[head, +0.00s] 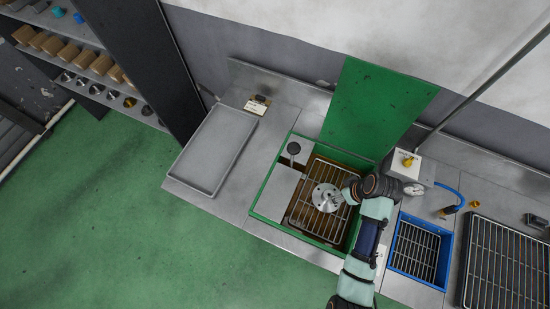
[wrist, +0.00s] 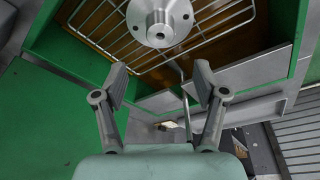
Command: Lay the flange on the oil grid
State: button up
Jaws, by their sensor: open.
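The flange (head: 326,198) is a round silver metal disc with a raised hub. It appears to lie flat, hub up, on the oil grid (head: 306,222), a wire rack inside the green-framed tank. In the wrist view the flange (wrist: 160,22) is at the top centre, cut by the picture edge, over the grid bars (wrist: 110,28). My gripper (wrist: 160,75) is open and empty, its two fingers spread apart and clear of the flange. In the head view my gripper (head: 350,191) is just right of the flange, partly hidden by my wrist.
The tank's green lid (head: 375,110) stands open behind it. A grey tray (head: 214,150) lies on the bench at left. A gauge box (head: 408,168), a blue-framed grate (head: 418,250) and a dark rack (head: 505,265) are at right. Shelves (head: 85,60) stand far left.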

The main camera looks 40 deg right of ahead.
jog(key=w+a+r+n+t+h, duration=0.15)
jog(key=w+a+r+t, duration=0.25)
jog(key=w+a+r, duration=1)
jog(key=w+a+r+t+y, duration=0.1)
jog(key=a+r+t, duration=0.2)
jog(key=a+r, duration=0.5)
jog(key=w+a+r+t+y, duration=0.1)
jog(key=w+a+r+t, duration=0.1)
jog(key=a+r, duration=0.6)
jog(key=a, duration=0.4)
jog(key=shift+t, duration=0.4)
jog(key=shift+w, duration=0.1)
